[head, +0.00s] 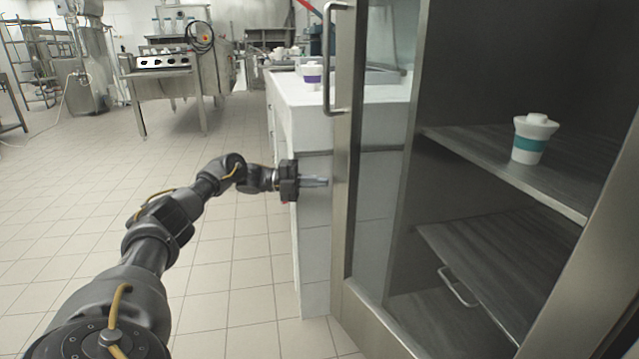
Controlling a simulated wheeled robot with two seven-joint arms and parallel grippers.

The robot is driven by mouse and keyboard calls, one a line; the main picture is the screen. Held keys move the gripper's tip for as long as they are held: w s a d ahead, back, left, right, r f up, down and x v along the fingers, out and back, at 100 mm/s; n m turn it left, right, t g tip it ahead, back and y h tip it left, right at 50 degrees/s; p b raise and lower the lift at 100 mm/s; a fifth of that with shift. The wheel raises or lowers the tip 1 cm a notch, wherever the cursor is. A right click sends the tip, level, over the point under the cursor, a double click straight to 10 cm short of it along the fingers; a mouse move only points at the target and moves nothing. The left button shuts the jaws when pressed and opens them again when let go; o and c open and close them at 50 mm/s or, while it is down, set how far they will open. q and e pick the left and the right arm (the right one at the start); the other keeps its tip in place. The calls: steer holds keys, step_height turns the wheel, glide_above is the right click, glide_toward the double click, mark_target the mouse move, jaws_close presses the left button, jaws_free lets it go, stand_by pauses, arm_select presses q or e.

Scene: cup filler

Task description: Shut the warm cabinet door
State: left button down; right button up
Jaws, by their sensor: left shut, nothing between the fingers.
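The warm cabinet (408,200) fills the right side of the head view. Its glass door has a metal frame (345,200) and a vertical bar handle (327,60) on its left edge. The door stands partly open: its left edge is out from the cabinet's side, and the white counter shows through the glass. My left gripper (318,181) is shut and empty, its fingertips just left of the door's left edge, below the handle. I cannot tell whether they touch it. My right gripper is not in view.
A white cup with a teal band (528,146) stands on the upper shelf (480,160) inside. A white counter (300,110) with a purple-banded cup (312,74) is behind the door.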

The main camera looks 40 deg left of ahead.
arm_select(q)
steer(key=shift+s+a, duration=0.25)
steer(key=shift+a, duration=0.05)
